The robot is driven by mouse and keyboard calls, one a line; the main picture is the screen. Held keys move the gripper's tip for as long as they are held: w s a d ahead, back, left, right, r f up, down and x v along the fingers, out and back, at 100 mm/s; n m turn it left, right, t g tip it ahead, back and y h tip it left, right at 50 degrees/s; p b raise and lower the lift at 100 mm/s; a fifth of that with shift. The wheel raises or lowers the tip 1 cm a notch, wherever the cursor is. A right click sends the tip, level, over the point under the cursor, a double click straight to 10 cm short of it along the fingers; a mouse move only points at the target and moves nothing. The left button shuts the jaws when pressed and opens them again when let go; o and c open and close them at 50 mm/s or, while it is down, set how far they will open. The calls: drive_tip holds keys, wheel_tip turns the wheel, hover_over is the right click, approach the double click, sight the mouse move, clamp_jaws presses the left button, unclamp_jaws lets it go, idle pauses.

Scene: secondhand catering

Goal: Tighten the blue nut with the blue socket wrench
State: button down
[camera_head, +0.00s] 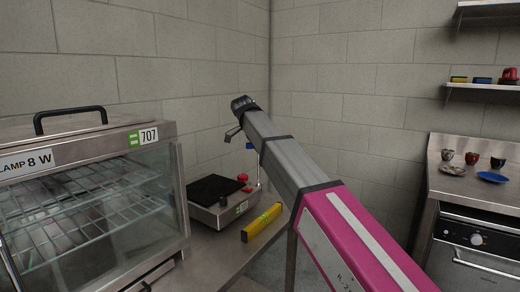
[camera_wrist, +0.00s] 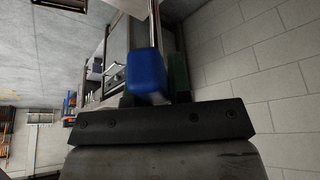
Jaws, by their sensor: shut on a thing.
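In the wrist view, a blue handle (camera_wrist: 146,72) with a straight metal shaft (camera_wrist: 153,20) sits between my fingers; it looks like the blue socket wrench. My gripper (camera_head: 240,137) is shut on it. In the head view, a small blue part (camera_head: 249,146) shows just below the end of my arm, with a thin upright rod under it by the right edge of a bench device. The arm hides part of this area. I cannot make out the blue nut in either view, nor whether the tool touches anything.
A steel device with a black top (camera_head: 213,190) and red knobs (camera_head: 243,178) stands on the counter. A yellow bar (camera_head: 262,222) lies beside it. A glass-fronted warmer (camera_head: 90,190) fills the left. Another counter at right holds cups and a blue plate (camera_head: 492,178). A block wall stands behind.

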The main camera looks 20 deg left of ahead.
drive_tip(key=shift+r, duration=0.1)
drive_tip(key=shift+r, duration=1.35)
drive_tip(key=n+y, duration=0.1)
drive_tip(key=n, duration=0.2)
drive_tip(key=n+t+y, duration=0.1)
drive_tip(key=n, duration=0.2)
drive_tip(key=shift+t, duration=0.3)
drive_tip(key=n, duration=0.2)
drive_tip(key=n+y, duration=0.1)
drive_tip(key=n, duration=0.1)
drive_tip(key=n+y, duration=0.1)
drive_tip(key=n, duration=0.1)
drive_tip(key=shift+w+a, duration=0.1)
drive_tip(key=shift+a, duration=0.15)
